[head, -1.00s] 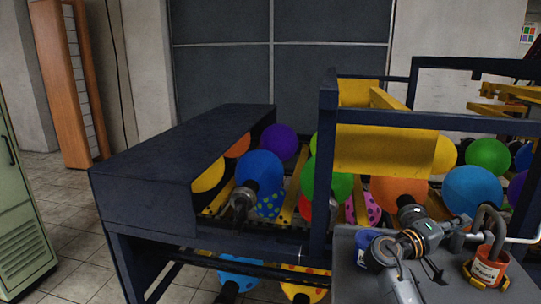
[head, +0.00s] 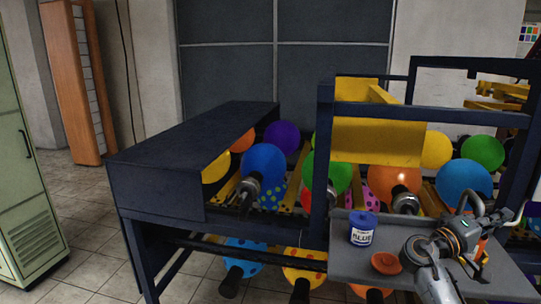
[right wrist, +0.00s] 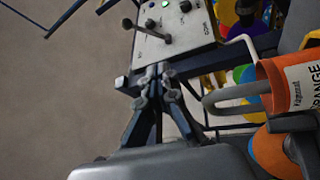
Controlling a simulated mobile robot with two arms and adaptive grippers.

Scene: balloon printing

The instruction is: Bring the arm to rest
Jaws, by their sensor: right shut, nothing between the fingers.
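My right gripper (head: 503,218) is at the lower right of the head view, above the grey shelf (head: 345,262). In the right wrist view its fingertips (right wrist: 157,86) are closed together with nothing between them. An orange can labelled ORANGE, with a grey hooked handle, stands to the right of the fingers in the right wrist view (right wrist: 285,85), apart from them. In the head view my right arm mostly covers that can. A blue can (head: 362,231) stands on the shelf left of my right arm. My left gripper does not show.
An orange round lid (head: 386,263) lies on the shelf. A control panel (right wrist: 172,30) with knobs and levers is near the fingertips in the right wrist view. Behind the shelf is a dark-framed machine (head: 155,185) with several coloured balloons.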

